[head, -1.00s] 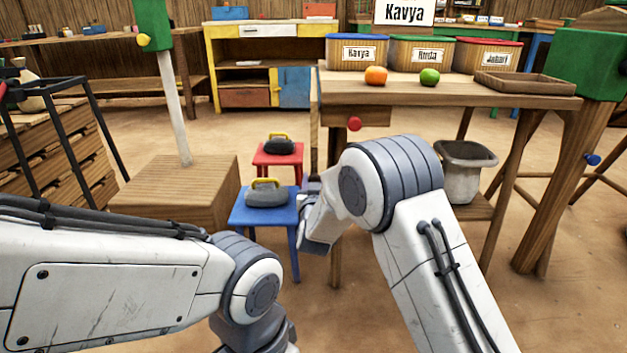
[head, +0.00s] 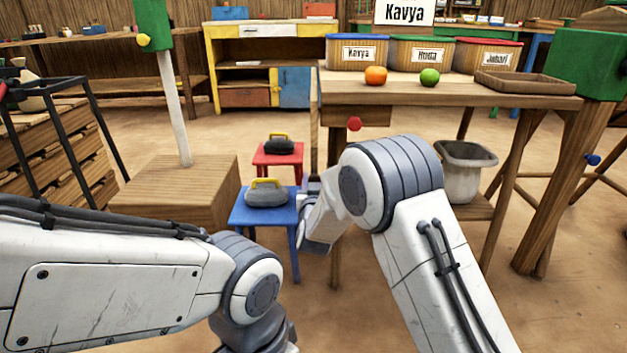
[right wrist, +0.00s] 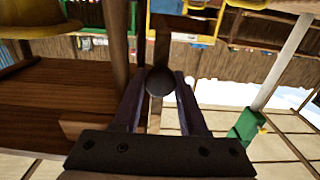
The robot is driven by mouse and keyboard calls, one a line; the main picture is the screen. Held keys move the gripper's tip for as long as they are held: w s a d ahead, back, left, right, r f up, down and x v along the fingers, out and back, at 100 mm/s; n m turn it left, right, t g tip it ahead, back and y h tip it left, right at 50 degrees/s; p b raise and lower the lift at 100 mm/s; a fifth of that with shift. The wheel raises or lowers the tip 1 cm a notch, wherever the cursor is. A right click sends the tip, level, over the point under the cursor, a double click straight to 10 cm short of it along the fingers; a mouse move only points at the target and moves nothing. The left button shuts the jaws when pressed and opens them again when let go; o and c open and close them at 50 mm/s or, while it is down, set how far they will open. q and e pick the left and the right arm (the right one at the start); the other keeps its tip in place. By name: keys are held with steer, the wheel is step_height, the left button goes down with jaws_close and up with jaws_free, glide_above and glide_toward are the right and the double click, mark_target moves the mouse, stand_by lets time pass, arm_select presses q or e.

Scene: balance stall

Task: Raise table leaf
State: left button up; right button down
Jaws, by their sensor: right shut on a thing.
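The wooden table (head: 450,92) stands right of centre in the head view. A narrow wooden panel (head: 314,115), seen nearly edge-on, hangs down at its left end and looks like the leaf. My right gripper (head: 309,184) is low beside the table's left end, partly hidden by my own wrist. In the right wrist view my right gripper (right wrist: 160,88) has its two fingers on either side of a dark round knob (right wrist: 160,80) and is shut on it. A wooden strip (right wrist: 161,38) runs behind the knob. My left gripper is out of view; only its arm shows.
An orange (head: 375,76), a green fruit (head: 429,77), labelled bins (head: 357,53) and a tray (head: 520,83) are on the table. A red knob (head: 354,124) is under its top. A blue stool (head: 247,217) with a grey weight (head: 266,194) stands close left of my right gripper.

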steer(key=shift+a+m, duration=0.3)
steer(key=shift+a, duration=0.25)
steer(key=a+r+m+p, duration=0.9)
steer(key=a+r+m, duration=0.4)
steer(key=a, duration=0.4)
step_height(320, 180, up, 9)
steer(key=a+m+p, duration=0.1)
steer(key=m+p, duration=0.2)
steer(key=m, duration=0.1)
steer(key=shift+r+m, duration=0.2)
steer(key=shift+m, duration=0.1)
steer(key=shift+r, duration=0.1)
steer(key=c, duration=0.5)
jaws_free()
